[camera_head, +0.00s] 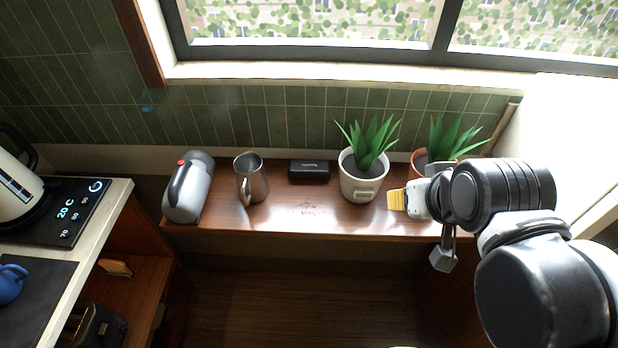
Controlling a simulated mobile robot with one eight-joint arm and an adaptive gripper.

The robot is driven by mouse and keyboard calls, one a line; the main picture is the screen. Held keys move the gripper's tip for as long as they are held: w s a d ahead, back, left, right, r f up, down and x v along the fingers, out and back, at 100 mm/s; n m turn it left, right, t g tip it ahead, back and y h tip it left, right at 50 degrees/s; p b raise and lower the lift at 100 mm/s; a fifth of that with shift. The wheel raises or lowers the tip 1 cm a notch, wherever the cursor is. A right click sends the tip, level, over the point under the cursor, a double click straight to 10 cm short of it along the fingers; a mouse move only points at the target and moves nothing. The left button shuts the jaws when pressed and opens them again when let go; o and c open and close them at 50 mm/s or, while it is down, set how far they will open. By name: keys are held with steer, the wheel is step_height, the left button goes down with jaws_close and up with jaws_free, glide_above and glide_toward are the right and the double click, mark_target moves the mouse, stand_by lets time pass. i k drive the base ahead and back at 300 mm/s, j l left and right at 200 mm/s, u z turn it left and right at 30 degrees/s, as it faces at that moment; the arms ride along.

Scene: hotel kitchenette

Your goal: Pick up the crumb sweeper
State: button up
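One grey finger-like part hangs down past the shelf's front edge. The wrist hides much of the gripper and the brush's right end. I cannot tell whether the gripper touches or holds the brush, or whether it is open.
The shelf (294,222) also bears a grey jug (191,190) with a red button, a metal pitcher (252,180), a small black box (309,171), a plant in a white pot (361,187) and one in a terracotta pot (423,158). A counter with a kettle (15,190) stands left.

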mark_target(299, 169)
steer(key=i+j, duration=0.15)
steer(key=j, duration=0.2)
steer(key=i+j+z, duration=0.1)
steer(key=j, duration=0.25)
steer(key=i+j, duration=0.25)
steer(key=j+z, duration=0.05)
steer(key=j, duration=0.05)
